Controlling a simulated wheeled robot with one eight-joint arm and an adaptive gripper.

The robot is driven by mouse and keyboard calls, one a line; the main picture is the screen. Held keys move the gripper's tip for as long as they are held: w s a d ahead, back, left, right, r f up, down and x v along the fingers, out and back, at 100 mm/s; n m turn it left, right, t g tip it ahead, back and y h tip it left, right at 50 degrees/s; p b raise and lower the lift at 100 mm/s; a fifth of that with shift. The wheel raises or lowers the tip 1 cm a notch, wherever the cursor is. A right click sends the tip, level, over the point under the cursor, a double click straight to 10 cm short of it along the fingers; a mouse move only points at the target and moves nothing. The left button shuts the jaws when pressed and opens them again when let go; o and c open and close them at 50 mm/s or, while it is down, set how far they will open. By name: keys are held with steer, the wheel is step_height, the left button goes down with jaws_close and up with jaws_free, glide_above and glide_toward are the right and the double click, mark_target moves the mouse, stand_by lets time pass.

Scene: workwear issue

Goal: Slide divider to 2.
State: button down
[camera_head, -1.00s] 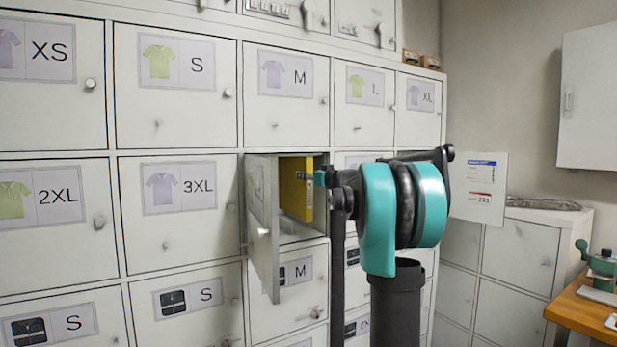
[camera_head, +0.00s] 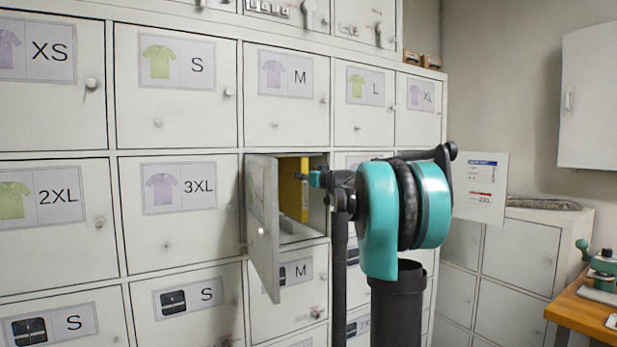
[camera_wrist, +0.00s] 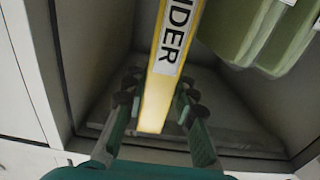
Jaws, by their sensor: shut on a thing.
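The divider (camera_head: 304,190) is a yellow upright panel inside the open locker in the middle of the wall. In the wrist view the divider (camera_wrist: 155,105) runs away from me as a yellow edge with a white label ending in "IDER". My gripper (camera_wrist: 158,108) has one finger on each side of its near end and is shut on it. In the head view my gripper (camera_head: 316,179) reaches into the locker opening from the right, its fingers partly hidden. No position number shows in the wrist view.
The open locker door (camera_head: 263,225) stands out to the left of the opening. A green thing (camera_wrist: 262,30) lies right of the divider in the wrist view. Closed labelled lockers surround the opening. A wooden table (camera_head: 588,308) stands at the far right.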

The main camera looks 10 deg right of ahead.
steer(key=s+a, duration=0.2)
steer(key=a, duration=0.5)
steer(key=shift+s+a, duration=0.3)
steer(key=shift+a, duration=0.1)
steer(key=c, duration=1.2)
jaws_free()
steer(key=v, duration=1.2)
